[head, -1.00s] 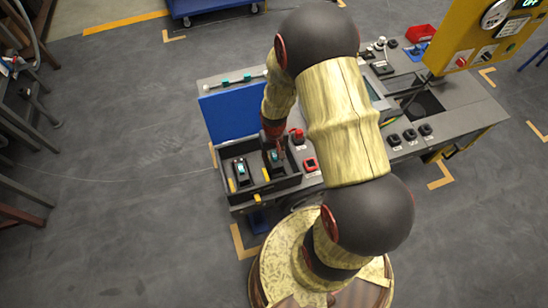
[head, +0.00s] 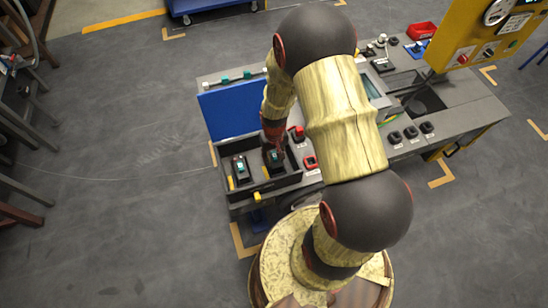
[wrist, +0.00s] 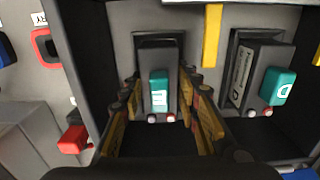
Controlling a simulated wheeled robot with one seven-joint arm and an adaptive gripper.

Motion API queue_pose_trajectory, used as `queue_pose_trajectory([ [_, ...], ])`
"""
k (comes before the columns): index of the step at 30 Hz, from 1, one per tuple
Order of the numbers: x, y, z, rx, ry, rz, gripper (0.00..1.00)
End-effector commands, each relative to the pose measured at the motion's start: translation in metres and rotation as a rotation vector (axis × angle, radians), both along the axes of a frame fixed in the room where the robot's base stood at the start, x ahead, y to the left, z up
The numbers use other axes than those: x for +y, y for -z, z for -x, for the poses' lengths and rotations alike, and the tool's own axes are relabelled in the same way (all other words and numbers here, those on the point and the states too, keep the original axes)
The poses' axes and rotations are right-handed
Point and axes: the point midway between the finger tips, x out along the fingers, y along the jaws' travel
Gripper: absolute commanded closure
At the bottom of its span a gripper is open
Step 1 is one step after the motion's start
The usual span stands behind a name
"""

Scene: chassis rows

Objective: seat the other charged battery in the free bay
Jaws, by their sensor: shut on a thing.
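A dark battery with a teal grip and two small terminals, one red and one white (wrist: 160,92), stands in one bay of a dark two-bay box (head: 268,186). My gripper (wrist: 162,112) points down over it, with a finger on each side, shut on this battery. In the head view the battery (head: 274,157) shows partly under my wrist. I cannot tell whether it touches the bay floor. A second, similar battery (head: 240,168) stands in the neighbouring bay; it also shows at the right in the wrist view (wrist: 258,75).
A blue panel (head: 232,110) stands upright behind the box. Red parts (head: 310,162) sit on the bench just right of it. Black round fittings (head: 411,132) and a yellow control box (head: 480,35) are farther right. My arm hides the bench's middle.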

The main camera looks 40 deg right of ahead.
Motion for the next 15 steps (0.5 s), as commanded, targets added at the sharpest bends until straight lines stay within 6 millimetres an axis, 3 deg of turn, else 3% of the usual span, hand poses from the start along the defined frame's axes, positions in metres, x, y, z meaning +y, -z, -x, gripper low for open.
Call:
queue_pose_trajectory([
  [1,-0.0002,0.0015,-0.0008,-0.002,0.000,0.001,1.00],
  [2,-0.0002,0.0010,-0.0009,-0.002,0.000,0.001,0.67],
  [12,-0.0001,0.0007,-0.0005,-0.001,0.000,0.000,0.48],
  [15,-0.0001,0.0008,-0.0004,-0.001,0.000,0.000,0.47],
])
